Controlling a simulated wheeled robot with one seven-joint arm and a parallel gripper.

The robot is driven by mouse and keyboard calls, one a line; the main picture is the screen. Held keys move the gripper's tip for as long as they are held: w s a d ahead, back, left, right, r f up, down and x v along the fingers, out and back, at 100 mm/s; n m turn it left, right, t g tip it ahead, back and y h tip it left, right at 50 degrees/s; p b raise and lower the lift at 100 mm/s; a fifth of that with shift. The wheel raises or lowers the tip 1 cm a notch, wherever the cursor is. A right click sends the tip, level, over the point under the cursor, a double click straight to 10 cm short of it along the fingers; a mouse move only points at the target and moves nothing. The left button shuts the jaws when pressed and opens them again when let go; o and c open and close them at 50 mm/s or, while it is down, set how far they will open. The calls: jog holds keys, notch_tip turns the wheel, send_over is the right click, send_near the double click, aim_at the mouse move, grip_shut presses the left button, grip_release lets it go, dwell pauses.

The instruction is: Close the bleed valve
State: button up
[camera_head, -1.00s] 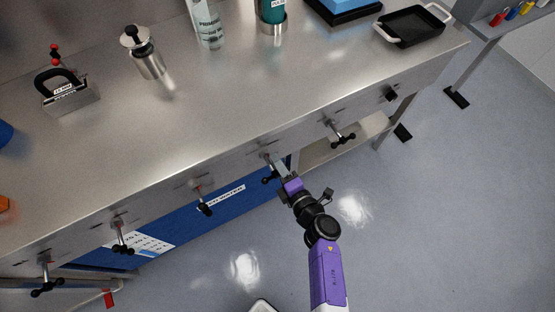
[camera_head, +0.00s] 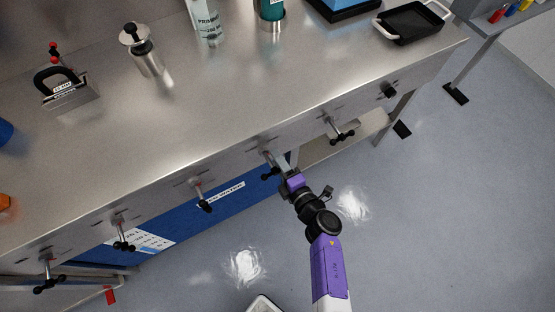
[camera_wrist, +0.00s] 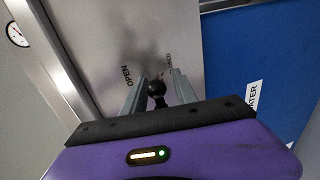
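A valve with a black-knobbed handle (camera_head: 267,172) sits on the bench's front panel, directly in front of my gripper (camera_head: 281,163). I cannot read a "bleed" label on it. In the wrist view, OPEN is printed left of the handle's black ball knob (camera_wrist: 156,88) and a label that looks like CLOSED is to the right. My gripper's two grey fingers (camera_wrist: 158,86) stand apart on either side of the knob, with gaps visible between. The gripper looks open around the knob. The valve stem behind the knob is dark and blurred.
Similar valve handles line the panel, including ones to the left (camera_head: 203,197) and right (camera_head: 339,132).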

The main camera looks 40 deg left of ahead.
jog(key=p+v, duration=0.2)
jog(key=v, duration=0.5)
jog(key=shift+s+d+r, duration=0.15)
jog(key=shift+d, duration=0.2)
dwell(0.4)
jog(key=s+d+r+m+t+h, duration=0.3)
jog(key=s+d+r+m+h, duration=0.2)
jog(key=d+m, duration=0.5)
jog(key=s+d+r+m+t+h, duration=0.2)
jog(key=s+d+r+m+h, duration=0.2)
jog(key=s+d+r+m, duration=0.6)
jog(key=s+d+r+m+t+h, duration=0.3)
jog(key=s+d+r+m+h, duration=0.2)
jog(key=d, duration=1.2)
jog(key=s+r+m, duration=0.3)
jog(key=r+m, duration=0.3)
jog(key=shift+r+t+h, duration=0.2)
jog(key=shift+t+h, duration=0.1)
